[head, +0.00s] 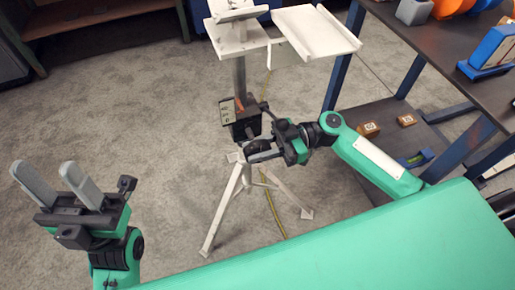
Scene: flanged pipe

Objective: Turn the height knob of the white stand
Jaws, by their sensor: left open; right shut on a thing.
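The white stand (239,75) stands on the floor at the middle of the head view, with a flat top, a post and splayed tripod legs. A dark box with a pale label sits on its post. The black height knob (258,146) is at the lower part of this box, partly hidden by my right gripper. My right gripper (262,152) comes in from the right and is shut on the knob, its fingers on either side of it. My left gripper (57,180) is at the left, fingers up, open and empty, far from the stand.
A dark workbench (450,45) with blue legs stands at the right, with orange and blue parts on top. Its lower shelf (385,135) holds small brown boxes. A yellow cable (271,205) runs along the floor behind the stand. Grey carpet between my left gripper and the stand is clear.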

